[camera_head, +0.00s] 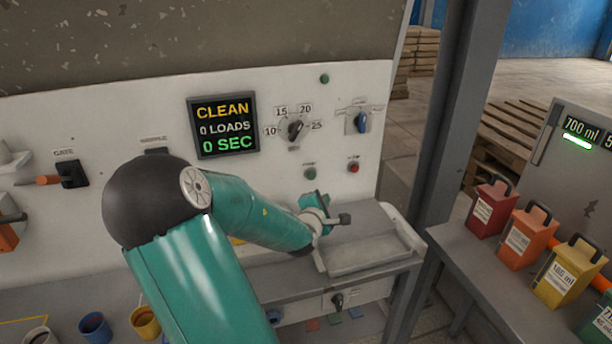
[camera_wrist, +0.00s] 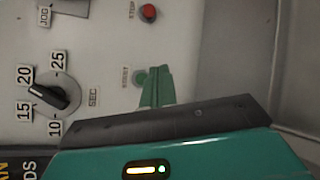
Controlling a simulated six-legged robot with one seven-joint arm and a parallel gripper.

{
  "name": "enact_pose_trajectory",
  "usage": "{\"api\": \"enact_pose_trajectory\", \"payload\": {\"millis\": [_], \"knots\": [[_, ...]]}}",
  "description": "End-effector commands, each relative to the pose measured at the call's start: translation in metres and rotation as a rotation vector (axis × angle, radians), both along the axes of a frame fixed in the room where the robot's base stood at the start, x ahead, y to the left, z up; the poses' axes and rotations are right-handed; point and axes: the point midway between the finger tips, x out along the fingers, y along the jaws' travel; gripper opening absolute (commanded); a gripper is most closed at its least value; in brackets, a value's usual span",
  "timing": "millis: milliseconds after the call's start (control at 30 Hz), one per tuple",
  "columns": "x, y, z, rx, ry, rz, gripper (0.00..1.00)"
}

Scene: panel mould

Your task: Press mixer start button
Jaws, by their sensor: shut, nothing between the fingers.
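The green start button (camera_head: 310,174) is on the white panel, left of the red stop button (camera_head: 354,167). In the wrist view the start button (camera_wrist: 139,79) sits beside its START label, just left of my fingertips. My gripper (camera_head: 316,198) is shut and empty, close in front of the panel and just below the start button in the head view. In the wrist view my green fingers (camera_wrist: 157,86) are together and partly overlap the button's edge. I cannot tell whether they touch it. The display (camera_head: 224,127) reads CLEAN, 0 LOADS, 0 SEC.
A seconds dial (camera_head: 295,129) and a blue selector knob (camera_head: 361,122) are above the buttons. A grey tray (camera_head: 370,250) lies below my gripper. A dark post (camera_head: 455,120) stands to the right, near several coloured containers (camera_head: 527,236). Cups (camera_head: 95,327) stand at lower left.

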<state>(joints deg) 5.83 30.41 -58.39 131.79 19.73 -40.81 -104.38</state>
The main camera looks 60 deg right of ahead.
Motion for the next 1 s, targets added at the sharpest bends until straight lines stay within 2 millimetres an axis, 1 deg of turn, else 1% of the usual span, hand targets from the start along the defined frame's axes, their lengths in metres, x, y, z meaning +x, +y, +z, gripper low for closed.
{"api": "enact_pose_trajectory", "payload": {"millis": [267,467,1000], "knots": [[-0.005,0.0,-0.001,0.001,0.0,0.001,0.0],[0.001,-0.007,-0.001,0.001,0.001,0.001,0.0],[0.055,-0.054,0.0,0.001,-0.001,0.003,0.0]]}}
